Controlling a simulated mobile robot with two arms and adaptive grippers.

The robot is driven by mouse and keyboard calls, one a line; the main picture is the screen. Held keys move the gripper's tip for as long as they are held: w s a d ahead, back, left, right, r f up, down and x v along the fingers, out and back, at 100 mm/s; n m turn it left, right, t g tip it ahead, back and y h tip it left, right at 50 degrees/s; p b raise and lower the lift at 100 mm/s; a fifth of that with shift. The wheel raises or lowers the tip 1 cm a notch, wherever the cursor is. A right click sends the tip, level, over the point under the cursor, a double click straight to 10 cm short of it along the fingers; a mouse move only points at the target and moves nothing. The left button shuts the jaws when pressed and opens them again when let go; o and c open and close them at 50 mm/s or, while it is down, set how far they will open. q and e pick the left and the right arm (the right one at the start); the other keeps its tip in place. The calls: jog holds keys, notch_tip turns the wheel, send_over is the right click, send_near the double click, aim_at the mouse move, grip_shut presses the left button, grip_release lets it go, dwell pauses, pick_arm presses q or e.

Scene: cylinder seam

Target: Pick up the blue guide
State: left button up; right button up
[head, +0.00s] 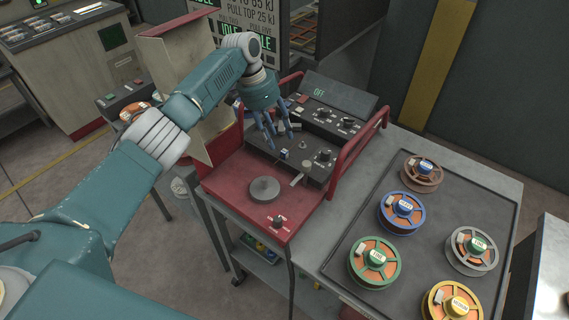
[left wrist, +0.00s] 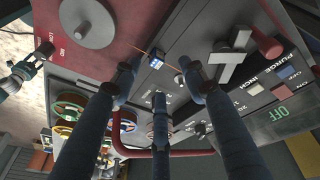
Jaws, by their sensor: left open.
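The blue guide (head: 283,154) is a small blue block with a pale top on the dark panel of the red machine. It also shows in the left wrist view (left wrist: 157,62), with a thin orange strand running close by it. My left gripper (head: 276,139) is open and just above the guide, with its fingers pointing down. In the left wrist view its fingers (left wrist: 160,72) are spread around the guide's place in the picture. Nothing is between them that I can see gripped; whether any finger touches the guide I cannot tell.
The red machine (head: 236,178) carries a grey disc (head: 265,189), knobs, a lever and a red side rail (head: 357,140). A dark tray (head: 335,254) at the right holds several coloured spools. A tan panel (head: 181,50) stands behind my left arm.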

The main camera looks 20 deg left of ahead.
aim_at(284, 151)
pick_arm(q)
jog(key=shift+w+d+f, duration=0.1)
jog(key=shift+w+f, duration=0.15)
jog(key=shift+f, duration=0.3)
jog(key=shift+b+x, duration=0.55)
jog(key=shift+x, duration=0.2)
jog(key=f+b, duration=0.2)
jog(key=d+f+b, duration=0.1)
jog(key=shift+s+d, duration=0.1)
jog(key=shift+s, duration=0.25)
jog(key=shift+w+f, duration=0.1)
jog(key=shift+f, duration=0.1)
jog(key=shift+r, duration=0.15)
jog(key=c, duration=1.1)
pick_arm(e)
jog(key=f, duration=0.1)
jog(key=w+f, duration=0.1)
jog(key=f, duration=0.1)
jog(key=w+f, duration=0.1)
jog(key=shift+a+f, duration=0.3)
jog(key=shift+a, duration=0.1)
